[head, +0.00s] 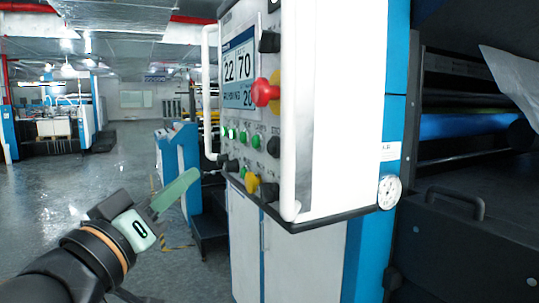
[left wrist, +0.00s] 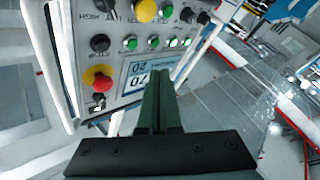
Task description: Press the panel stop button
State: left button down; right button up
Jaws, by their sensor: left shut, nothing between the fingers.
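The control panel (head: 232,118) faces left on a white and blue cabinet, with a screen (head: 238,68) reading 22 and 70. A red mushroom button (head: 264,92) with a yellow collar stands out beside the screen's lower right; it also shows in the left wrist view (left wrist: 97,77). Rows of lit green buttons (head: 243,136) and black knobs lie below the screen, with a yellow button (head: 252,182) lower down. My left gripper (head: 194,174) is shut and empty, its green fingers pointing towards the panel's lower left, apart from the red button. My right gripper is not in view.
White vertical handle bars (head: 289,110) flank the panel and stick out from it. A machine with a blue roller (head: 465,126) stands at the right. Blue cabinets (head: 178,165) stand behind the panel. The grey floor (head: 110,175) at the left is open.

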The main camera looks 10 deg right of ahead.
aim_at(273, 147)
pick_arm(q)
jog(key=shift+h, duration=0.3)
jog(key=s+r, duration=0.2)
jog(key=r, duration=0.1)
jog(key=shift+d+r, duration=0.2)
jog(key=w+d, duration=0.2)
jog(key=d, duration=0.6)
jog(key=shift+w+d, duration=0.2)
jog(key=shift+w, duration=0.15)
jog(key=shift+d, duration=0.15)
dwell(1.5)
jog(key=shift+w+d, duration=0.15)
jog(key=shift+d, duration=0.1)
jog(key=shift+w+d, duration=0.1)
jog(key=shift+d, duration=0.3)
dwell(0.7)
jog(key=shift+a, duration=0.2)
jog(key=shift+s+a, duration=0.25)
jog(key=shift+a, duration=0.35)
